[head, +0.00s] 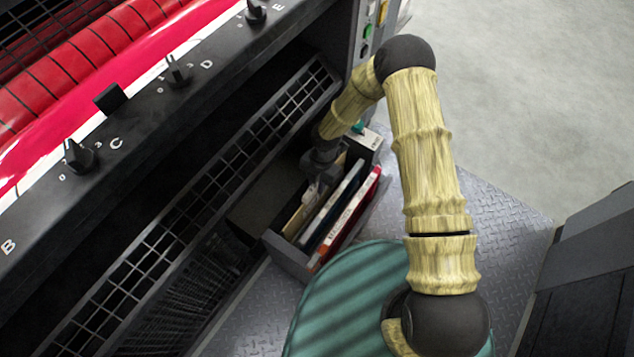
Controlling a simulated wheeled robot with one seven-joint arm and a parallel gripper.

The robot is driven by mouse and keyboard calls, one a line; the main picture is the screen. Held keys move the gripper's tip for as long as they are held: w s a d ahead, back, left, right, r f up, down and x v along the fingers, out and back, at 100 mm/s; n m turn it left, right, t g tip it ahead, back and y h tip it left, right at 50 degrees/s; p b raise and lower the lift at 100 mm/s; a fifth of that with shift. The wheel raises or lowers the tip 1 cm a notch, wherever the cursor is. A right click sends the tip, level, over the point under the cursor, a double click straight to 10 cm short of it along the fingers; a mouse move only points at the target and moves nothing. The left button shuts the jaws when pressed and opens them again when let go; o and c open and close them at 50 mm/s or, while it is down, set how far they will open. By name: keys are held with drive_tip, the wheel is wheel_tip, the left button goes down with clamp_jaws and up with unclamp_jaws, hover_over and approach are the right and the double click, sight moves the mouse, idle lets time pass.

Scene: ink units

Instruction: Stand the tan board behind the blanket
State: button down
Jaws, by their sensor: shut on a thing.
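The tan board (293,222) is in the left part of a dark open box (288,262) on the metal floor, its top edge showing. My gripper (313,192) is over the box, pointing down and shut on the tan board. Much of the board is hidden by the gripper and the box wall. To its right stand a dark slab with a pale edge (331,213) and a white and red item with lettering (345,226). The lettering is too small to read, so I cannot tell which of these is the blanket.
The press with its dark grating (215,160) and red rollers (100,45) is close on the left. A small grey box with a green top (364,138) is at the far end of the open box. Diamond-plate floor (500,215) is clear to the right.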

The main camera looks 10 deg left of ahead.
drive_tip(key=shift+f, duration=0.25)
drive_tip(key=c, duration=1.3)
unclamp_jaws()
drive_tip(key=shift+o, duration=0.2)
drive_tip(key=w+d+r+p, duration=0.1)
drive_tip(key=w+r+p, duration=0.2)
drive_tip(key=r, duration=1.4)
drive_tip(key=shift+d+p, duration=0.15)
drive_tip(key=shift+p, duration=0.35)
drive_tip(key=shift+w, duration=0.1)
drive_tip(key=shift+r, duration=0.1)
wheel_tip(320, 180, up, 5)
drive_tip(key=p, duration=0.5)
